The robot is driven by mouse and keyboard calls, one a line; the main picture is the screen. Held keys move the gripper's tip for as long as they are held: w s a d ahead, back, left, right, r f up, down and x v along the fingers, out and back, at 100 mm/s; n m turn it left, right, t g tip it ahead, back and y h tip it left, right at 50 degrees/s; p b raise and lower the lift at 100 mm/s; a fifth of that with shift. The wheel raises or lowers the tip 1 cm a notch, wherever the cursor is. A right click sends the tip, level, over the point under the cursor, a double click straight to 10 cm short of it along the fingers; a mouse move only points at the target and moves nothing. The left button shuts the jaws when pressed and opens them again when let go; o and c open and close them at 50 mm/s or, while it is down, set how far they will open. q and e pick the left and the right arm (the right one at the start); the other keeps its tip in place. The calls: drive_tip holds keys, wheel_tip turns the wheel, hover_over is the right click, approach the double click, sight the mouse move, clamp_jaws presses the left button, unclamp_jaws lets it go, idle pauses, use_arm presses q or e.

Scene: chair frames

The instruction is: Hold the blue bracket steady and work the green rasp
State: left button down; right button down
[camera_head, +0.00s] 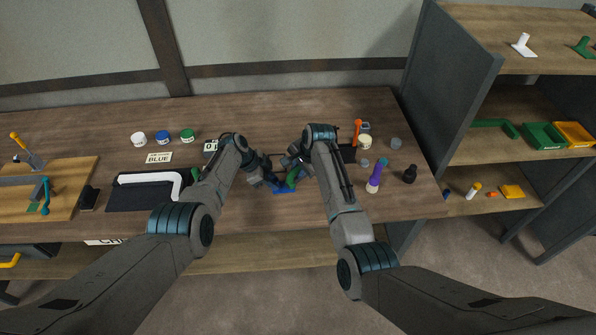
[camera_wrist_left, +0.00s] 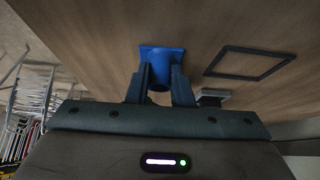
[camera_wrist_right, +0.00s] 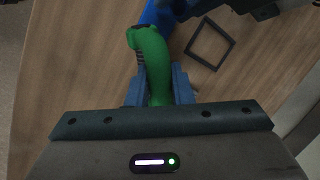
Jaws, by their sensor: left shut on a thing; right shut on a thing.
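The blue bracket (camera_head: 284,189) is low on the bench between my two grippers. In the left wrist view the blue bracket (camera_wrist_left: 162,54) shows a square plate with a round part below it. My left gripper (camera_wrist_left: 160,80) is shut on that round part. My right gripper (camera_wrist_right: 159,80) is shut on the green rasp (camera_wrist_right: 148,45), whose handle runs up between the fingers. The rasp's far end is beside the blue bracket (camera_wrist_right: 158,14) in the right wrist view; whether they touch I cannot tell. In the head view the green rasp (camera_head: 293,176) is partly hidden by the right gripper.
A dark square outline (camera_wrist_left: 250,63) lies on the bench near the bracket. White, blue and green jars stand behind a BLUE card (camera_head: 158,158). A white L-shaped piece (camera_head: 150,180) lies on a black mat at left.

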use_arm(q)
drive_tip(key=shift+a+f, duration=0.1)
drive_tip(key=c, duration=1.2)
unclamp_jaws()
drive_tip(key=shift+w, duration=0.1)
drive_tip(key=v, duration=1.2)
drive_tip(key=shift+f, duration=0.1)
